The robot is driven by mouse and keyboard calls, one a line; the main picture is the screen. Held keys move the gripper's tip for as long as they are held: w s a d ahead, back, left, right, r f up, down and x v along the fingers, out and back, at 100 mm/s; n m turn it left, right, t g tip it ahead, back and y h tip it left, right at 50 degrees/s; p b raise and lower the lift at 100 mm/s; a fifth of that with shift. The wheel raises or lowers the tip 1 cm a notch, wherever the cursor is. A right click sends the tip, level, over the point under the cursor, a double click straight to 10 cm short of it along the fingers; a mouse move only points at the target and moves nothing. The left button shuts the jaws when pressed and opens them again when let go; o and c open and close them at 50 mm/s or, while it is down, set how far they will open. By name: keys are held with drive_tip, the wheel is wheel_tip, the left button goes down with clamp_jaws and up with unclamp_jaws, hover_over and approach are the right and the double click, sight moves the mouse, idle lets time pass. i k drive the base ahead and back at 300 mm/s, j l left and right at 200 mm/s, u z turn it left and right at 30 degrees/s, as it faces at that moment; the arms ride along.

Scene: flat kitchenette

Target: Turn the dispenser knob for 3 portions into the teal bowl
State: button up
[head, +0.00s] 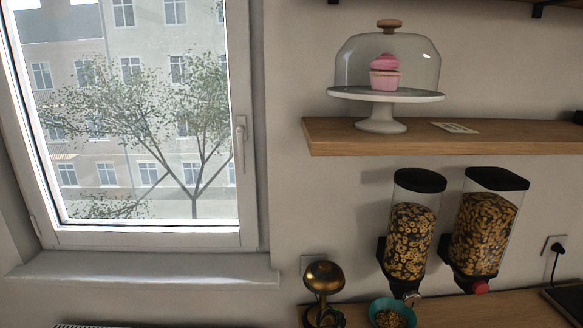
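Two clear dispensers with black lids hang on the wall at the lower right of the head view. The left dispenser (410,241) holds ring-shaped cereal and has a pale metallic knob (411,297) low on its front. The right dispenser (482,233) also holds brown cereal and has a red knob (481,287). The teal bowl (374,308) stands below the left dispenser's outlet, with some cereal in it. Its lower part meets the picture's bottom edge. My gripper is not in view.
A brass dome-topped object (323,277) stands just left of the bowl on the wooden counter (447,308). A shelf (460,137) above the dispensers carries a glass-domed cake stand (384,95) and a small card. A plug and cable (555,252) are at the far right.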

sight(411, 298)
drive_tip(key=i+j+z, duration=0.1)
drive_tip(key=z, duration=0.25)
drive_tip(key=i+j+z, duration=0.1)
drive_tip(key=j+z, duration=0.6)
drive_tip(key=i+l, duration=0.05)
drive_tip(key=l, duration=0.05)
